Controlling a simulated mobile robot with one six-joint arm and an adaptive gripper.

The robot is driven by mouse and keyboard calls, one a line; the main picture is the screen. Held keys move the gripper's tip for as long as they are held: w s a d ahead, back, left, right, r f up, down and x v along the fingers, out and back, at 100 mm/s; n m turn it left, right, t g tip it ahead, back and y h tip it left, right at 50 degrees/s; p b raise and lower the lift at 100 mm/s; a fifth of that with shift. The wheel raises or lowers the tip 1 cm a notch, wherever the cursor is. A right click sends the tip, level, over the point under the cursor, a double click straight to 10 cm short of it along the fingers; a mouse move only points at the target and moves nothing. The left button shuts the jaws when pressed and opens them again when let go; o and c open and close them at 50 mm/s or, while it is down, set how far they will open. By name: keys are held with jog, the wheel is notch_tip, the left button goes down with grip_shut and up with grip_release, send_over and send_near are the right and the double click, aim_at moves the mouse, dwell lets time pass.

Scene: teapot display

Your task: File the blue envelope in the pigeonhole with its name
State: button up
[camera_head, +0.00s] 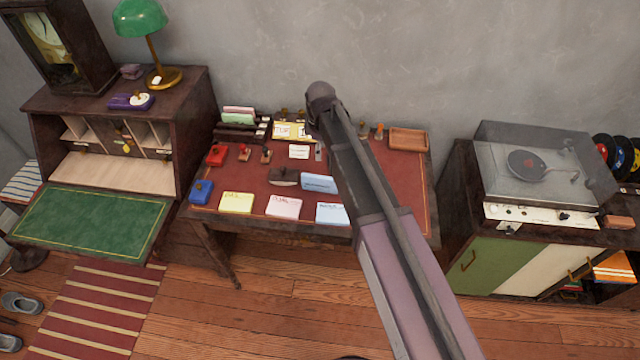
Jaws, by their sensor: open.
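A light blue envelope (332,214) lies flat near the front edge of the red-topped desk (262,178), at the right end of a row. A pink envelope (284,207) and a yellow envelope (237,203) lie to its left. Writing on them is too small to read. The bureau (190,95) at the left has pigeonholes (150,132) above its lowered green flap (85,222); I cannot read any names there. My arm crosses the view from the bottom right to above the desk. My gripper is not visible.
Another light blue item (319,183) lies behind the envelopes, beside a dark brown object (284,176). Red and blue boxes, stamps and a letter rack (240,125) stand on the desk's left side. A wooden tray (409,139) is at the back right. A record player (540,165) stands farther right.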

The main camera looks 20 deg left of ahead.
aim_at(320, 177)
jog(key=shift+f+b, duration=4.2)
jog(key=shift+f, duration=0.1)
jog(key=shift+f, duration=0.15)
notch_tip(320, 177, down, 5)
jog(key=b, duration=0.5)
jog(key=shift+w+a, duration=0.1)
jog(key=shift+w, duration=0.05)
grip_shut()
